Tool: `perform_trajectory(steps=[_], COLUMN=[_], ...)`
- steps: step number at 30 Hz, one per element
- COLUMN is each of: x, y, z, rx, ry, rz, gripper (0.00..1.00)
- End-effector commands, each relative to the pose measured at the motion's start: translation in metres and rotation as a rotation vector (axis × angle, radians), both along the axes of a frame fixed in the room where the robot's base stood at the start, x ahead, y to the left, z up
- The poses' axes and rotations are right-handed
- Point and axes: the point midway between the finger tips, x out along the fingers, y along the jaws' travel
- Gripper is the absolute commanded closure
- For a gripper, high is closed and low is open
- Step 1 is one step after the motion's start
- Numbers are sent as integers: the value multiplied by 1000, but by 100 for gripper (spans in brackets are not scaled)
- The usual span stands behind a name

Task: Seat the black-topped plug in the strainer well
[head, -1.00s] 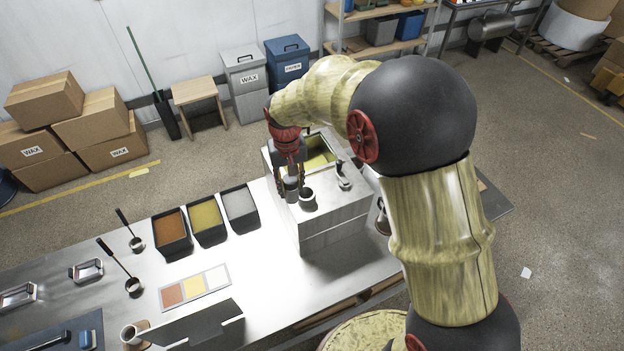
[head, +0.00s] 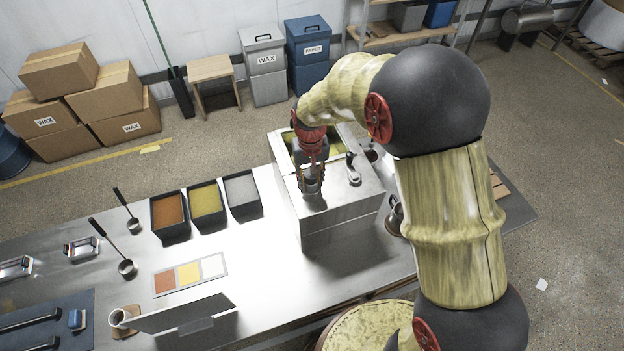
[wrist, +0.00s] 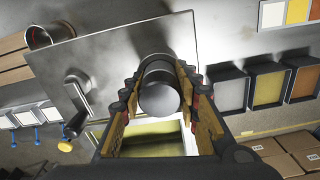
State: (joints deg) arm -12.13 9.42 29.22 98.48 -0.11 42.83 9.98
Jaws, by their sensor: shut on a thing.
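My gripper (head: 312,191) points down over the front part of the steel box's top (head: 345,203). In the wrist view its fingers (wrist: 160,72) are shut on the plug (wrist: 158,101), a cylinder whose round grey-looking end faces the camera. A dark, wider round shape (wrist: 138,36) lies directly beyond the plug in line with it, likely the strainer well. In the head view my gripper hides the well and most of the plug. I cannot tell how deep the plug sits or whether it touches the well.
A black-handled lever (head: 353,168) stands on the box top just right of my gripper. Behind my gripper is an open yellow-lined basin (head: 330,142). Orange, yellow and grey bins (head: 207,203) stand left of the box.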

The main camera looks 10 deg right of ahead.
Motion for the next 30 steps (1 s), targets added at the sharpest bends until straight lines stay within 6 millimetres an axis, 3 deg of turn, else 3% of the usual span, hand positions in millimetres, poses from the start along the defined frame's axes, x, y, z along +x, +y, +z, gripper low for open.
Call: perform_trajectory(steps=[2,3,12,23,30], x=[-1,-1,0,0,1], y=[0,0,0,0,1], z=[1,1,2,6,42], rx=[0,0,0,0,1], ry=[3,4,2,0,-4], rz=[0,0,0,0,-1], gripper=[100,67,50,50,50])
